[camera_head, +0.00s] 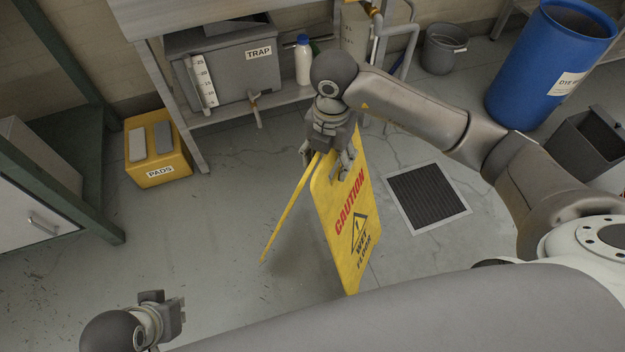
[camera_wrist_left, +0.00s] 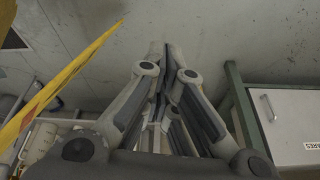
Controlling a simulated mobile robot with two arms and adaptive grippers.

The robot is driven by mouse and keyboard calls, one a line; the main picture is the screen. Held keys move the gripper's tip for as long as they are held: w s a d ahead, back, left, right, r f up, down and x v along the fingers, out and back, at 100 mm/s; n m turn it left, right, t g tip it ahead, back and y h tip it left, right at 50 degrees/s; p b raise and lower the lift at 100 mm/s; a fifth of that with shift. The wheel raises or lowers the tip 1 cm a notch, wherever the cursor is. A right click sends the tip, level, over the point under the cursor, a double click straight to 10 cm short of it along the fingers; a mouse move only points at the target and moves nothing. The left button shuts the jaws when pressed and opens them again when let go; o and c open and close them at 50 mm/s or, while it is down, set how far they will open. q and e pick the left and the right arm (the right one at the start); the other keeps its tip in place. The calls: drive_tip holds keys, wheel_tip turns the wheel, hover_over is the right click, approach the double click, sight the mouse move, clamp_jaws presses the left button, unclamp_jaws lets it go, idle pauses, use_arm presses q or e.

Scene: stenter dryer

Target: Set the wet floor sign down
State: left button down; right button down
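The yellow wet floor sign (camera_head: 347,215) hangs or stands upright in the middle of the head view, its panels spread like an A. I cannot tell whether its lower edges touch the floor. My right gripper (camera_head: 328,160), on the arm from the right, has its fingers around the sign's top edge. My left gripper (camera_head: 170,314) is at the lower left, apart from the sign. In the left wrist view its fingers (camera_wrist_left: 163,55) come together with nothing between them. The sign's edge (camera_wrist_left: 55,85) shows at the left there.
A floor drain grate (camera_head: 428,195) lies right of the sign. A yellow pads bin (camera_head: 158,172), a bench with a grey trap box (camera_head: 225,75), a blue drum (camera_head: 550,65) and a grey bin (camera_head: 590,145) stand around. A green-framed cabinet (camera_head: 85,205) is at the left. Floor left of the sign is clear.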

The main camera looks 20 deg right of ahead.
use_arm(q)
drive_tip(key=shift+w+d+f+t+b, duration=0.2)
drive_tip(key=shift+w+b, duration=0.1)
drive_tip(key=shift+w, duration=0.1)
drive_tip(key=shift+w+d+f+t+b, duration=0.15)
drive_tip(key=shift+w+t+b, duration=0.1)
drive_tip(key=shift+w, duration=0.2)
drive_tip(key=shift+w+d+f+t+b, duration=0.1)
drive_tip(key=shift+w+f+t+b, duration=0.1)
drive_tip(key=shift+w+b, duration=0.15)
use_arm(e)
drive_tip(key=a+f, duration=0.3)
drive_tip(key=f, duration=0.4)
drive_tip(key=shift+w+a, duration=0.2)
drive_tip(key=shift+w, duration=0.05)
use_arm(q)
drive_tip(key=shift+w, duration=0.1)
use_arm(e)
drive_tip(key=shift+f, duration=0.1)
use_arm(q)
drive_tip(key=shift+w, duration=0.15)
use_arm(e)
drive_tip(key=shift+c, duration=1.9)
unclamp_jaws()
